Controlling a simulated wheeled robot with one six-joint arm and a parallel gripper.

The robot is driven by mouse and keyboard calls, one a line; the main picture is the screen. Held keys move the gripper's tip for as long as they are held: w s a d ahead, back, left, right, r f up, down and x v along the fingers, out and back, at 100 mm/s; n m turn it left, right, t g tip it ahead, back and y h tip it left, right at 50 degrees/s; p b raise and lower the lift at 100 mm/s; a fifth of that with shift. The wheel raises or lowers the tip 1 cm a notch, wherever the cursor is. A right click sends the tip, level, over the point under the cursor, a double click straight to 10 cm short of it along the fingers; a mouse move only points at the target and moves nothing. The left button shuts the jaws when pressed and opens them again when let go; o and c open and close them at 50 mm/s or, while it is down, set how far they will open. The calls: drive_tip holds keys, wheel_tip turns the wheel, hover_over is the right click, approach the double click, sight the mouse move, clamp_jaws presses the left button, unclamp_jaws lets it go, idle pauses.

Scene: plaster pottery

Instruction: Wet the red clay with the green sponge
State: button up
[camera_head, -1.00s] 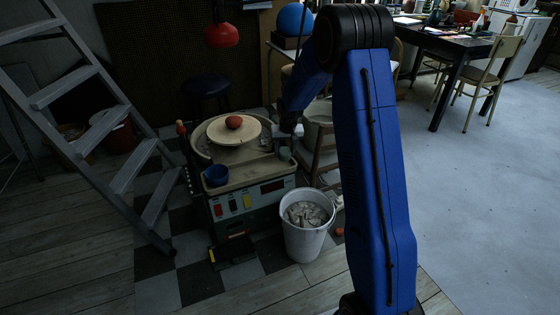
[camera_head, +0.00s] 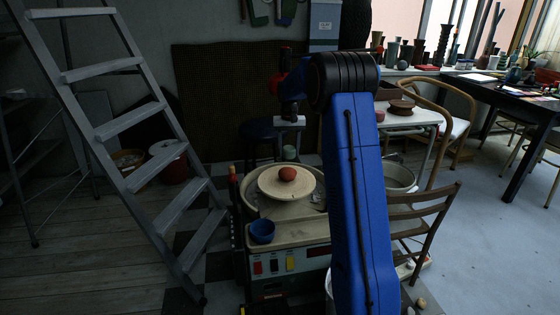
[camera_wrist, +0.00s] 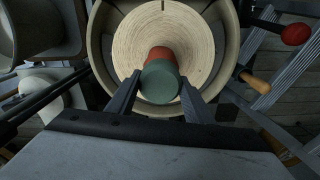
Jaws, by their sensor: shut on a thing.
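The red clay (camera_head: 287,174) is a small lump on the round pale wheel head (camera_head: 268,188) of the pottery wheel. In the wrist view the red clay (camera_wrist: 160,53) shows just beyond the sponge. In the wrist view the green sponge (camera_wrist: 160,84) sits between the fingertips and overlaps the clay in the picture. I cannot tell whether they touch, but the head view shows a gap.
A grey ladder (camera_head: 141,120) leans at the left. A wooden chair (camera_head: 425,228) and a white table (camera_head: 418,118) are at the right. A dark stool (camera_head: 262,130) stands behind the wheel.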

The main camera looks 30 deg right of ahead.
drive_tip(key=shift+w+a+r, duration=0.2)
drive_tip(key=shift+w+r, duration=0.05)
drive_tip(key=shift+w, duration=0.15)
drive_tip(key=shift+f, duration=0.2)
hover_over(287, 169)
drive_tip(key=shift+w+f, duration=0.2)
drive_tip(key=shift+f, duration=2.45)
drive_tip(key=shift+f, duration=0.8)
idle(1.8)
drive_tip(key=shift+r, duration=4.05)
drive_tip(key=shift+d, duration=0.1)
